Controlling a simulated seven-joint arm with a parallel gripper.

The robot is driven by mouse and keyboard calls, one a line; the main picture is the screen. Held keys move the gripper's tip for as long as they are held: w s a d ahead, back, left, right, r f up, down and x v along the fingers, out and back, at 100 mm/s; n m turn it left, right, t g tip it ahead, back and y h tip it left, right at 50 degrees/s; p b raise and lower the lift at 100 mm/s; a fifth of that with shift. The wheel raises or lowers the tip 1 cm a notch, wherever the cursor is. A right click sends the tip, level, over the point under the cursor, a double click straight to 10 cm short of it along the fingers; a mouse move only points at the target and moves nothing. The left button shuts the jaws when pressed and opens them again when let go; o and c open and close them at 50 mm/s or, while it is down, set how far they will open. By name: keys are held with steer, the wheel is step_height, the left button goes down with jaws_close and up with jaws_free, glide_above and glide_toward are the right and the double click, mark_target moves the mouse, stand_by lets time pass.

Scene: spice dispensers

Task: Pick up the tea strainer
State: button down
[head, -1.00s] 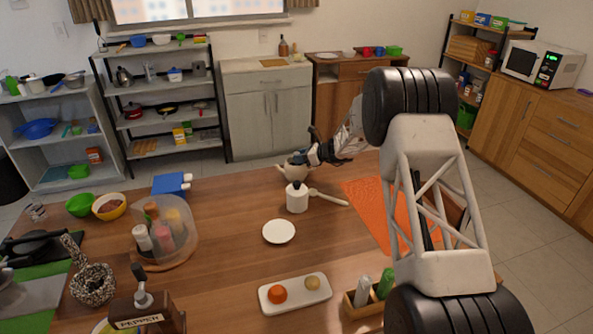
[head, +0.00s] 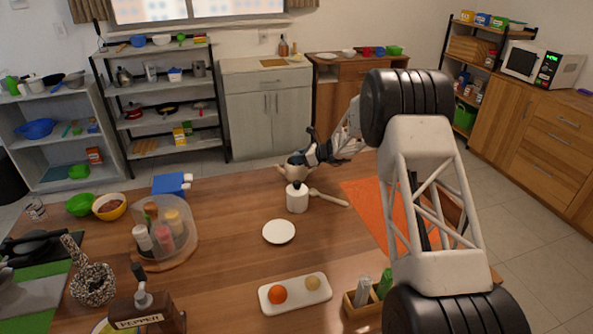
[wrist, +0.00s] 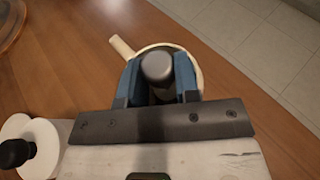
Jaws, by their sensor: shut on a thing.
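My gripper (head: 298,158) is at the far edge of the wooden table, above a cream teapot (head: 292,172). In the wrist view, its two blue fingers (wrist: 158,84) are closed around a grey, round-topped piece (wrist: 157,65), which appears to be the tea strainer. This piece sits within the outline of the pot's round rim (wrist: 197,72). How deep it is in the pot, or whether it is clear of it, I cannot tell. In the head view the piece is too small and hidden to make out. The pot's spout or handle (wrist: 121,46) points to the upper left.
A white jar with a black knob (head: 297,198) stands just in front of the teapot, with a pale spoon (head: 328,198) beside it. An orange mat (head: 365,207) lies to the right. A white plate (head: 279,232) is nearer. The table's far edge is close behind the pot.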

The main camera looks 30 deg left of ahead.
steer(key=shift+r, duration=0.1)
steer(key=shift+r, duration=4.95)
